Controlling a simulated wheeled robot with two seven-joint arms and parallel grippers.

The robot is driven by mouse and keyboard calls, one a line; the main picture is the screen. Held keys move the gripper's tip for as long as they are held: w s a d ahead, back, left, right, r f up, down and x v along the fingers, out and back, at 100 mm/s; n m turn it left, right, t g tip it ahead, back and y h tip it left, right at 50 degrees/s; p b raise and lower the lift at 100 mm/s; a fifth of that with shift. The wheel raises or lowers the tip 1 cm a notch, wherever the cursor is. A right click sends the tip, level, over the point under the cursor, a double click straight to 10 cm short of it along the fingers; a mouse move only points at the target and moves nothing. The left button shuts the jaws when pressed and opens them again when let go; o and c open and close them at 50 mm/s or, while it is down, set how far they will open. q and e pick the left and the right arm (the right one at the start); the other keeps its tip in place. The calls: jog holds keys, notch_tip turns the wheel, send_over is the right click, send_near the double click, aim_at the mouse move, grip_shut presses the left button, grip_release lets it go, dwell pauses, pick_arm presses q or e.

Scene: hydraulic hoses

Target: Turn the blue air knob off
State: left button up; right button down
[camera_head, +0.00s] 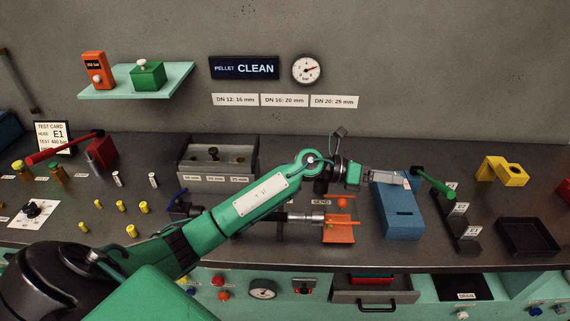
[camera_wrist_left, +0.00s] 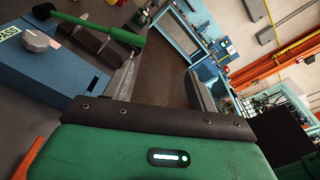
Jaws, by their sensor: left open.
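Several small blue parts show in the head view, and I cannot tell which is the air knob. One blue knob (camera_head: 534,311) is on the front panel at the lower right. Another small blue knob (camera_head: 192,291) is on the panel at the lower left. A blue handle (camera_head: 178,199) stands on the bench left of my left forearm. My left gripper (camera_head: 404,182) is open, over the top end of a blue box (camera_head: 402,222). Its fingers show apart and empty in the left wrist view (camera_wrist_left: 160,85). My right gripper is not in view.
A black tray (camera_head: 528,251), a yellow block (camera_head: 490,172) and an orange holder (camera_head: 339,236) are nearby. The bench front edge runs below them.

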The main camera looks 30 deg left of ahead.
pick_arm(q)
jog(key=w+a+f+m+g+y, duration=0.2)
jog(key=a+y, duration=0.2)
jog(key=a, duration=0.3)
jog(key=w+a+f+m+g+y, duration=0.2)
jog(key=a+y, duration=0.2)
jog(key=a, duration=0.2)
jog(key=s+a+r+g+y, duration=0.1)
jog(key=a+r+g+y, duration=0.15)
jog(key=a, duration=0.65)
jog(key=a+r+g+y, duration=0.15)
jog(key=a+y, duration=0.25)
jog(key=a, duration=0.5)
jog(key=shift+n, duration=0.4)
jog(key=f+p, duration=0.2)
jog(key=f, duration=0.3)
jog(key=f+p, duration=0.2)
jog(key=f, duration=0.4)
jog(key=shift+s+a+f, duration=0.1)
jog(key=shift+s+a, duration=0.05)
jog(key=shift+s, duration=0.05)
jog(key=shift+f, duration=0.8)
jog(key=shift+c, duration=0.5)
jog(key=c, duration=0.9)
